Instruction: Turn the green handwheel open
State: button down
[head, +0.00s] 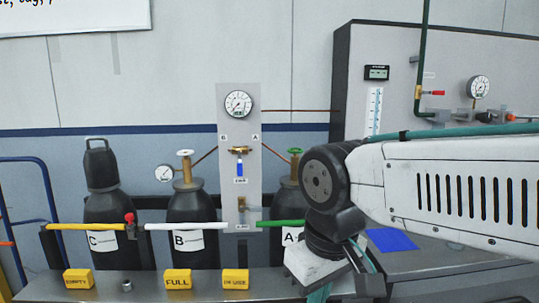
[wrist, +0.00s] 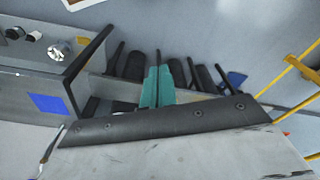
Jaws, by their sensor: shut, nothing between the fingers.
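The green handwheel (head: 296,152) sits on top of the dark gas cylinder labelled A (head: 285,200), just left of my arm in the head view. My arm covers the right part of that cylinder. My gripper (wrist: 158,68) shows in the wrist view as two teal fingers close together, shut and empty. Several dark cylinders appear beyond the fingertips there, apart from them. I cannot make out the green handwheel in the wrist view. In the head view my fingers are not clearly seen.
Cylinder B (head: 191,215) with a brass valve and cylinder C (head: 104,215) with a black cap stand left of A. Coloured bars cross before them: yellow (head: 85,227), white (head: 187,226), green (head: 280,223). A gauge panel (head: 239,130) rises behind. Yellow tags (head: 178,279) line the front ledge.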

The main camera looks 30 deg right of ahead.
aim_at(295, 150)
jog(key=z, duration=0.35)
jog(key=i, duration=1.05)
jog(key=z, duration=0.05)
